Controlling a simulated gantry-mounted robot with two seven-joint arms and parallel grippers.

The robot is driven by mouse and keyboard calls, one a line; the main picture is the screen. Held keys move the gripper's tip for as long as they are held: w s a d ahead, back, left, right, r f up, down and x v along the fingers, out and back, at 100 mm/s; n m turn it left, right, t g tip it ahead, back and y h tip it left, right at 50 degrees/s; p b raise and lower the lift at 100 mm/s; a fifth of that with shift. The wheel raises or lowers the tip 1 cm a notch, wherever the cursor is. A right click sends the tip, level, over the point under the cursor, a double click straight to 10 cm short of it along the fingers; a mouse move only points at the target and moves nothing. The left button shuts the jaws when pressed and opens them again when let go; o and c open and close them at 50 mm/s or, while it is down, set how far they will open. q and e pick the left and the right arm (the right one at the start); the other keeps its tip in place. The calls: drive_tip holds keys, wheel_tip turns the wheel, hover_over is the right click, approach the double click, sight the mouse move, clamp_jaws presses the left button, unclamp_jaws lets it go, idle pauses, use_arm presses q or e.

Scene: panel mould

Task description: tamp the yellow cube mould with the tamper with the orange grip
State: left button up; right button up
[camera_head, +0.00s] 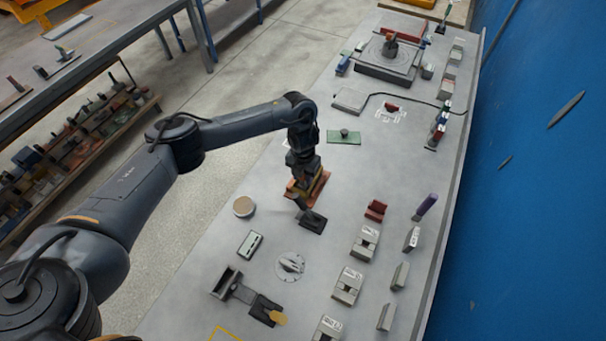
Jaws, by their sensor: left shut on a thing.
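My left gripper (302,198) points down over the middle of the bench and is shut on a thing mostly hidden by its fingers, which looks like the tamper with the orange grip. My right gripper is not in view.
A red mould (376,210) and labelled grey blocks (348,286) stand to the right. A round tan disc (243,206), a green-grey device (250,244) and a round dial (290,266) lie to the left and below. A green plate (344,137) lies behind. Bare bench (400,160) shows at the upper right.

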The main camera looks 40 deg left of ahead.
use_arm(q)
drive_tip(key=shift+r, duration=0.1)
idle(0.3)
drive_tip(key=shift+r+p, duration=1.3)
drive_tip(key=shift+r, duration=0.4)
drive_tip(key=shift+r, duration=0.1)
drive_tip(key=shift+r+p, duration=0.5)
drive_tip(key=shift+p, duration=0.2)
wheel_tip(320, 180, up, 6)
drive_tip(key=p, duration=0.4)
drive_tip(key=shift+p, duration=0.3)
drive_tip(key=shift+f, duration=0.1)
